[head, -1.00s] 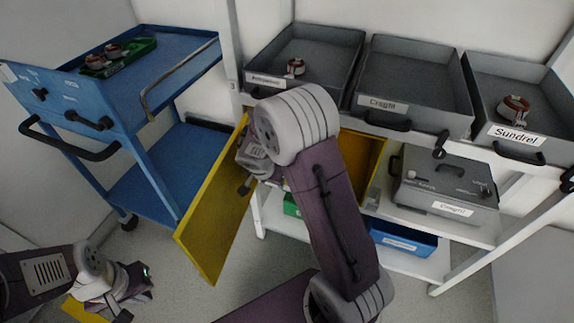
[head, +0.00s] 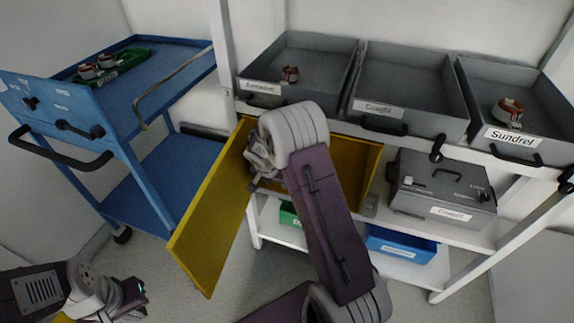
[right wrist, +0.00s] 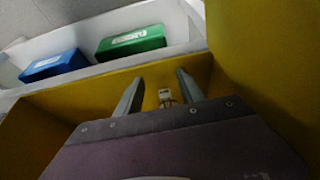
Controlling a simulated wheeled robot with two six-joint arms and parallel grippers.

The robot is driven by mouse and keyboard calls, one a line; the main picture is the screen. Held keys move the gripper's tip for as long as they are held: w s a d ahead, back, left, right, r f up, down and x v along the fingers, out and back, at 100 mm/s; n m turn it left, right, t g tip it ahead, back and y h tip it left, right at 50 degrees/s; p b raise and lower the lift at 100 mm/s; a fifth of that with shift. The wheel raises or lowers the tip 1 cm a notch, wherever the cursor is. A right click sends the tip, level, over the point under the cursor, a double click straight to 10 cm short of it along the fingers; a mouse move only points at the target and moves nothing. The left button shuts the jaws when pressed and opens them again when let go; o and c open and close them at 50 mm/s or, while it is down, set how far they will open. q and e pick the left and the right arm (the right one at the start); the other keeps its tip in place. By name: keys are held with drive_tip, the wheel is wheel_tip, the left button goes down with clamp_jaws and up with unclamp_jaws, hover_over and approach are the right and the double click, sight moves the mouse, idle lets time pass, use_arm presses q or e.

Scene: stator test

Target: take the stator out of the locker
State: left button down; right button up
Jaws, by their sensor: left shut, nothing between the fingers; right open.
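The yellow locker (head: 357,168) stands under the shelf of trays, with its yellow door (head: 212,222) swung open to the left. A small white and reddish-brown part, seemingly the stator (right wrist: 166,97), lies inside the locker in the right wrist view. It shows between the two fingers of my right gripper (right wrist: 161,78), which is open; I cannot tell whether they touch it. In the head view my right gripper (head: 262,165) is at the locker's mouth and my arm hides much of the interior. My left gripper (head: 128,300) is shut and empty at the lower left, far from the locker.
Grey trays (head: 405,95) stand above; the left and right ones hold stators. A grey box (head: 440,190) sits right of the locker. A blue bin (head: 400,243) and a green bin (right wrist: 132,43) are below. A blue cart (head: 150,190) with a green tray stands left.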

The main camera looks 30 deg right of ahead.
drive_tip(key=w+d, duration=0.3)
drive_tip(key=shift+w+d+p, duration=0.1)
drive_tip(key=shift+d+p, duration=0.25)
drive_tip(key=shift+d, duration=0.05)
drive_tip(key=shift+w+d+f+b, duration=0.1)
drive_tip(key=shift+f+b, duration=0.3)
drive_tip(key=shift+f, duration=0.25)
drive_tip(key=shift+r, duration=0.1)
clamp_jaws()
